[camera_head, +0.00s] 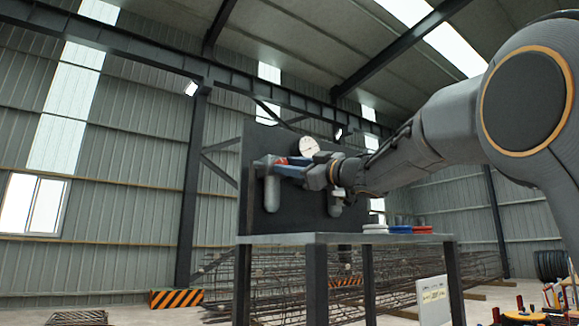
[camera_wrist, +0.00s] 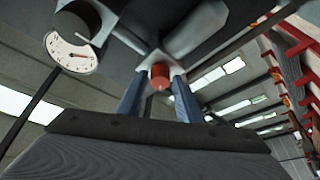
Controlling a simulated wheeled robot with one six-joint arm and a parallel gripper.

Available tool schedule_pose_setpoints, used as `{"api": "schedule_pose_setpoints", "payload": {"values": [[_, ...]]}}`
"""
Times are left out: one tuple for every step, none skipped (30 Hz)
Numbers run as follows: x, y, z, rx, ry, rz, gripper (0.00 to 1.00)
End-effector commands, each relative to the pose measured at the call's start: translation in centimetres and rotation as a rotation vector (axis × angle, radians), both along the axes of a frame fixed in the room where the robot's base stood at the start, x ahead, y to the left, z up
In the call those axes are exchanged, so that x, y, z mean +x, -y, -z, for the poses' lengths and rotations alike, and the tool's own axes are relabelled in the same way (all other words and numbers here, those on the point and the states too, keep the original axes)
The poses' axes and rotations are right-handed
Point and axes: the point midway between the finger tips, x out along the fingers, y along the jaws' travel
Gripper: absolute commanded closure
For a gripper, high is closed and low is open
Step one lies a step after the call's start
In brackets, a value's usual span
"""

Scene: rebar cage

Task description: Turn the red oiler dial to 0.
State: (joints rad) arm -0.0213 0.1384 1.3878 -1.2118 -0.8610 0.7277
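The red oiler dial (camera_wrist: 160,77) is a small red knob on a pale square block, seen end-on in the wrist view. A bit of red (camera_head: 296,161) also shows by my fingers in the head view. My gripper (camera_wrist: 160,84) has its two blue-grey fingers on either side of the dial, with a narrow gap showing on each side. It looks open around the dial, not clamped on it. The dial's marks and its setting cannot be read. In the head view my gripper (camera_head: 284,168) reaches left to the fittings on the dark panel.
A round white gauge (camera_head: 309,146) sits above my gripper; the wrist view shows its red needle (camera_wrist: 80,55). The dark panel (camera_head: 256,216) stands on a metal table (camera_head: 300,238). White, blue and red discs (camera_head: 399,229) lie at the table's right. A rebar cage (camera_head: 400,280) stands behind.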

Motion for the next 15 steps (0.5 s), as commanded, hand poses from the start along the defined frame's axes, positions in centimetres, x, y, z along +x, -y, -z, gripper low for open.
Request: {"api": "schedule_pose_setpoints", "payload": {"values": [[0.0, 0.0, 0.0, 0.0, 0.0, 0.0, 0.58], [0.0, 0.0, 0.0, 0.0, 0.0, 0.0, 0.56], [0.0, 0.0, 0.0, 0.0, 0.0, 0.0, 0.56], [0.0, 0.0, 0.0, 0.0, 0.0, 0.0, 0.56], [0.0, 0.0, 0.0, 0.0, 0.0, 0.0, 0.56], [0.0, 0.0, 0.0, 0.001, -0.001, 0.0, 0.56], [0.0, 0.0, 0.0, 0.001, -0.001, 0.0, 0.56], [0.0, 0.0, 0.0, 0.001, -0.001, 0.0, 0.56], [0.0, 0.0, 0.0, 0.001, -0.001, 0.0, 0.56], [0.0, 0.0, 0.0, 0.001, -0.001, 0.0, 0.56], [-0.1, 0.1, 0.0, 0.001, 0.0, 0.001, 0.56], [-0.2, 0.3, 0.1, 0.001, 0.0, 0.001, 0.56], [-0.3, 0.5, 0.3, 0.0, 0.0, 0.001, 0.56], [-0.5, 0.7, 0.4, 0.001, 0.0, 0.002, 0.56], [-0.8, 1.1, 0.6, 0.0, 0.0, 0.002, 0.56]]}}
